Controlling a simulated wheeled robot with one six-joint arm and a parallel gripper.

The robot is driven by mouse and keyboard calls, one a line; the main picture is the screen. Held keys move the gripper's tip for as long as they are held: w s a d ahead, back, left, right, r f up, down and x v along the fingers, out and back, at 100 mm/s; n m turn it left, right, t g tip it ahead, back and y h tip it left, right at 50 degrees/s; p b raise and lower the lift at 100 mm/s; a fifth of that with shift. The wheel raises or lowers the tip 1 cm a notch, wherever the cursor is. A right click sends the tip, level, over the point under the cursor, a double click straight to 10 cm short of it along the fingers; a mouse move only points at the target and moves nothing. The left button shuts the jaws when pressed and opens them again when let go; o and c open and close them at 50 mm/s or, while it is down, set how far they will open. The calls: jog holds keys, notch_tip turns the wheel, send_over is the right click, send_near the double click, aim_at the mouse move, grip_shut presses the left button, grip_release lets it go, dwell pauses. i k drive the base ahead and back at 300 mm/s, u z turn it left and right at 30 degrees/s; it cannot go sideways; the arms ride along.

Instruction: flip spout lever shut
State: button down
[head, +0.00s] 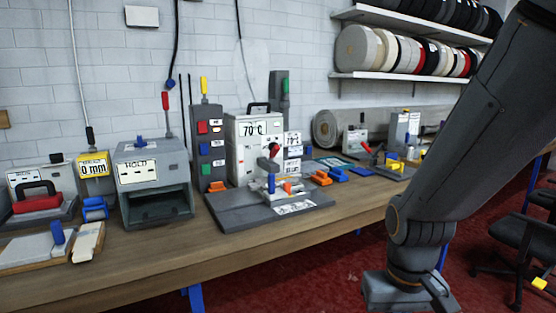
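A white box-shaped machine (247,133) with a "70 °C" display stands on a grey base plate (235,218) mid-bench. A short lever with a red tip (274,150) sticks out at its front; it looks like the spout lever, and its exact setting is too small to tell. Below it are a blue upright piece (271,183) and small orange parts. My gripper (437,295) hangs at the bottom edge, in front of the bench and right of the machine, well apart from the lever. Its fingertips are cut off or hidden, so its opening does not show.
A grey "HOLD" box (150,172) and a dark switch tower (208,150) stand left of the machine. Orange and blue clips (335,174) lie to its right. The bench's front strip (200,250) is clear. A black chair (520,245) stands at right on red carpet.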

aim_at(273, 152)
jog(key=k, duration=1.2)
jog(key=u, duration=0.25)
jog(key=i, duration=0.35)
jog(key=u, duration=0.7)
jog(key=i, duration=1.6)
jog(key=z, duration=0.7)
